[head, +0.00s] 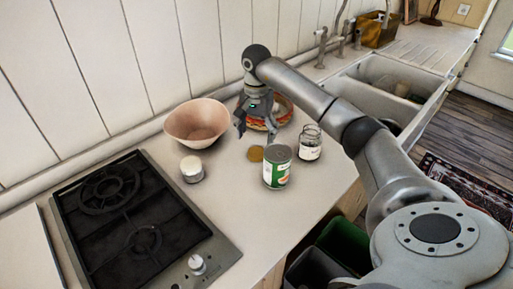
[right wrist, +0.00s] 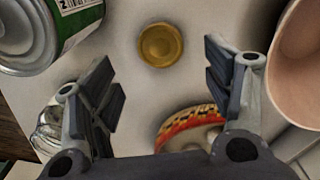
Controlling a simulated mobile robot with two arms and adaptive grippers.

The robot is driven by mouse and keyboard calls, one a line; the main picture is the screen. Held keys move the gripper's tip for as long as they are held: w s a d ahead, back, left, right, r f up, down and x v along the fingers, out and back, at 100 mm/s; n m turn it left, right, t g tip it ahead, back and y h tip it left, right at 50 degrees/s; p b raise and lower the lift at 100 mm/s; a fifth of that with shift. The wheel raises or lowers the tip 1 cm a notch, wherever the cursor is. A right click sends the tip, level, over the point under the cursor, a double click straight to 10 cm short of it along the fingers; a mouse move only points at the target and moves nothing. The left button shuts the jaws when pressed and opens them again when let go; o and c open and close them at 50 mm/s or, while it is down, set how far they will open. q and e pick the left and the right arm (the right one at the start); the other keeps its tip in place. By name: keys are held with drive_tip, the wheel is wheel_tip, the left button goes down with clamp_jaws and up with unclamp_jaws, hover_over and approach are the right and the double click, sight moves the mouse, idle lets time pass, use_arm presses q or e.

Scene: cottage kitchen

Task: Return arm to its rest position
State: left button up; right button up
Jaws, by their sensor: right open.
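My right gripper (head: 256,128) is open and empty above the counter, with its arm coming in from the right in the head view. In the right wrist view its two fingers (right wrist: 165,95) stand wide apart. A gold lid (head: 256,154) lies flat on the counter below the gripper; it also shows in the right wrist view (right wrist: 160,45), ahead of the fingertips and touched by neither. My left gripper is in neither view.
Around the right gripper stand a pink bowl (head: 197,124), a patterned bowl (head: 281,112), a green-labelled can (head: 277,168), a glass jar (head: 310,143) and a small white-topped jar (head: 192,170). A gas hob (head: 130,215) is at left, a sink (head: 371,97) at back right.

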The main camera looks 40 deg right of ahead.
drive_tip(key=shift+r+b, duration=0.35)
drive_tip(key=shift+r, duration=2.45)
drive_tip(key=shift+r, duration=0.1)
